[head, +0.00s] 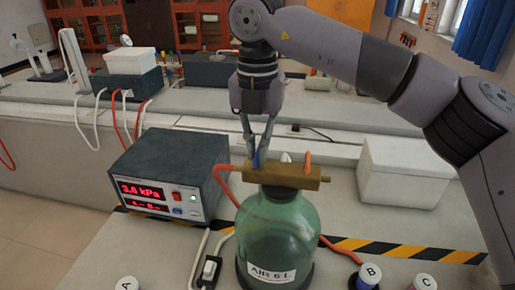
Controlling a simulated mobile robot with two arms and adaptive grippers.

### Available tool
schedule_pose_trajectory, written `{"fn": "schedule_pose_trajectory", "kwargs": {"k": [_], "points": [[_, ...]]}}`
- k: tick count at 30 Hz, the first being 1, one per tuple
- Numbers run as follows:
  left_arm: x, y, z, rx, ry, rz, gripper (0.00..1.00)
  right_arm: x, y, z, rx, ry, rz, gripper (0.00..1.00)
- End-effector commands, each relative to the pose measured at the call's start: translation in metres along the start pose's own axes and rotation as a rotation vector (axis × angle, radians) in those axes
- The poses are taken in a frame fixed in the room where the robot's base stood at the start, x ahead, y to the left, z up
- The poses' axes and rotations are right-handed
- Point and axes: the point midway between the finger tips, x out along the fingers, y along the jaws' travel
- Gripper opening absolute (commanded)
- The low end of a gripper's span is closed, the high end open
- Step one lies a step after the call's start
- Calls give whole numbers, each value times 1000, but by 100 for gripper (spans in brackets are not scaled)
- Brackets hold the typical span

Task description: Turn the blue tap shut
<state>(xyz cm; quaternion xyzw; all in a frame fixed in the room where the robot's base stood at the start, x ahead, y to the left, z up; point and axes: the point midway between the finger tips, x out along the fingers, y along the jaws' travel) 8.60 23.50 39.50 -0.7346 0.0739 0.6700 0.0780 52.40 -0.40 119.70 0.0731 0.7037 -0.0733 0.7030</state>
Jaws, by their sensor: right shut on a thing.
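The blue tap (256,160) stands on the left part of a brass block (285,179). The block sits on top of a green glass bottle (278,228) labelled AIR 6 L. My right gripper (258,157) points straight down and is shut on the blue tap. The fingers hide much of the tap, so its exact angle is hard to tell. An orange tap lever (307,161) stands on the right part of the block, and a small white piece (286,158) shows behind it. My left gripper is not in view.
A pressure meter (172,176) reading 3.6 kPa stands left of the bottle. Red hoses (341,250) run from the block. A white box (405,172) is at right. A switch (209,270) and posts labelled A (126,285), B (369,274) and C (424,283) line the front.

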Motion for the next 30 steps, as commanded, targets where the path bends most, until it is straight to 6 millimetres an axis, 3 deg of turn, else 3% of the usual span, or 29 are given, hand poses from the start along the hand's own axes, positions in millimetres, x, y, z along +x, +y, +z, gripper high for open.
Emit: {"fn": "schedule_pose_trajectory", "kwargs": {"k": [11,12,21,30], "points": [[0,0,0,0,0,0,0,-2,0,1,7,-4,4,0],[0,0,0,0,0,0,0,-2,0,1,7,-4,4,8],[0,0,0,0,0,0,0,-1,0,0,5,-2,2,28],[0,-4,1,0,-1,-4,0,-2,0,0,4,-1,1,28]]}}
